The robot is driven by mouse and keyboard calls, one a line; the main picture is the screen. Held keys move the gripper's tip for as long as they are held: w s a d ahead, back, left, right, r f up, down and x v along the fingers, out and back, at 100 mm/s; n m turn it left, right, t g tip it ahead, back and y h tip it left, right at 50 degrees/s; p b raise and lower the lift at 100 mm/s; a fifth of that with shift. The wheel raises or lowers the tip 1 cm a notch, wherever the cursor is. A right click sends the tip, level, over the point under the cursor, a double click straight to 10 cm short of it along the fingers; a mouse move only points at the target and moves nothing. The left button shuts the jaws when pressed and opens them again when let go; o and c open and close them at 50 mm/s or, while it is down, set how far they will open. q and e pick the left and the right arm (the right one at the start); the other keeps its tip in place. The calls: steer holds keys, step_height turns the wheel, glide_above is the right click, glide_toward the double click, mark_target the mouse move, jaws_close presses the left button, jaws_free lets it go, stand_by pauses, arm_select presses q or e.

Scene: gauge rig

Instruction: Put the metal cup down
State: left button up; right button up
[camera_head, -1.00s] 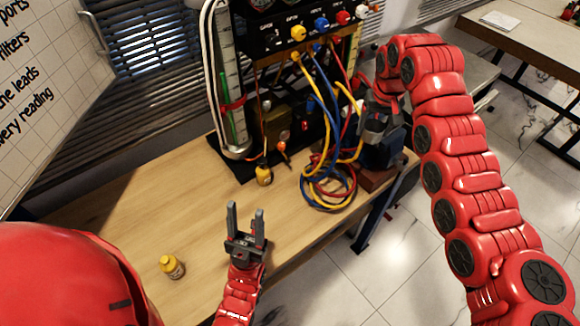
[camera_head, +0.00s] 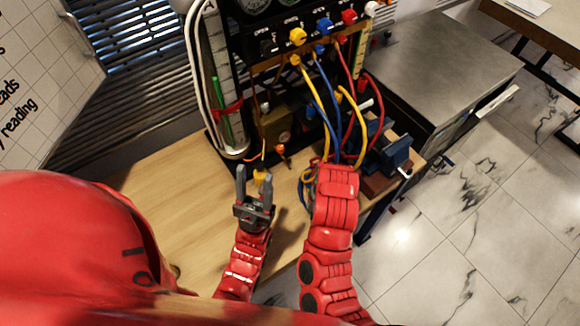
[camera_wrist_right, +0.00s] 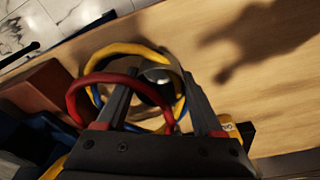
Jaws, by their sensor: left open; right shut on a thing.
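In the right wrist view, my right gripper (camera_wrist_right: 155,78) is shut on a small round shiny grey thing, the metal cup (camera_wrist_right: 157,74), between its fingertips. The cup is partly hidden by the fingers and cable loops. It appears low over the wooden bench (camera_wrist_right: 285,85); I cannot tell whether it touches. In the head view, my right forearm comes up in front of the coiled cables and hides the right gripper and cup. My left gripper (camera_head: 255,186) is open and empty above the bench (camera_head: 175,165), fingers pointing up in the picture.
Red, yellow and blue cables (camera_head: 335,110) hang from the gauge panel and coil around the right gripper. A blue vise (camera_head: 388,155) on a reddish-brown block stands at the bench's right end. Bare bench lies to the left.

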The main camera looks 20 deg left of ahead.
steer(key=shift+s+d+f, duration=0.25)
steer(key=shift+s+d, duration=0.05)
steer(key=shift+s, duration=0.15)
steer(key=shift+f, duration=0.15)
steer(key=w+a+b, duration=0.1)
steer(key=a, duration=0.1)
steer(key=w+a+b, duration=0.1)
steer(key=w+a, duration=0.1)
steer(key=w+a+b, duration=0.1)
steer(key=a, duration=0.1)
steer(key=shift+w+f+b, duration=0.2)
steer(key=shift+w+b, duration=0.1)
steer(key=shift+w, duration=0.05)
steer(key=w+a+p, duration=0.1)
steer(key=a, duration=0.1)
steer(key=w+a+r+p, duration=0.1)
steer(key=w+a, duration=0.1)
steer(key=shift+p, duration=0.3)
steer(key=shift+w+a+f, duration=0.25)
steer(key=shift+w+a, duration=0.25)
steer(key=shift+a, duration=0.15)
steer(key=shift+w+a+r+p, duration=0.1)
steer(key=shift+w+a+p, duration=0.1)
steer(key=shift+a+p, duration=0.1)
steer(key=shift+w+a, duration=0.8)
steer(key=shift+a, duration=0.15)
steer(key=shift+a+f+p, duration=0.1)
steer(key=shift+f+p, duration=0.1)
steer(key=shift+p, duration=0.3)
steer(key=shift+f, duration=0.7)
